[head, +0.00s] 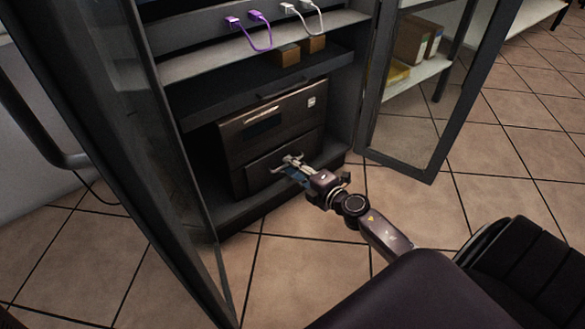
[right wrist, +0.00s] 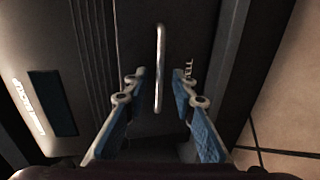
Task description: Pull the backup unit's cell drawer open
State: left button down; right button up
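The backup unit (head: 275,127) is a dark box low in the open cabinet, with a small display on its upper front. Its cell drawer (head: 258,178) is the lower front panel and looks closed. In the right wrist view the drawer (right wrist: 135,30) carries a slim light bar handle (right wrist: 159,68) and printed lettering ending in "ELL". My right gripper (head: 291,166) is in front of the drawer. It is open, its blue-padded fingers (right wrist: 158,88) on either side of the handle with gaps to both. I cannot tell how far the tips reach past the bar. My left gripper is not in view.
Glass cabinet doors stand open at left (head: 180,200) and right (head: 420,100). A shelf (head: 255,95) above the unit and another with purple (head: 262,38) and white cables (head: 308,15) and small brown boxes (head: 287,54) are nearby. The tiled floor (head: 320,270) in front is clear.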

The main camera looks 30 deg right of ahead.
grip_shut()
dwell(0.3)
jog(key=f+v, duration=0.2)
jog(key=v, duration=0.9)
jog(key=s+f+v, duration=0.1)
jog(key=f+v, duration=0.1)
jog(key=v, duration=0.9)
jog(key=shift+f, duration=0.25)
jog(key=shift+w+a, duration=0.1)
grip_release()
jog(key=a+v, duration=0.1)
jog(key=v, duration=1.1)
jog(key=shift+d, duration=0.4)
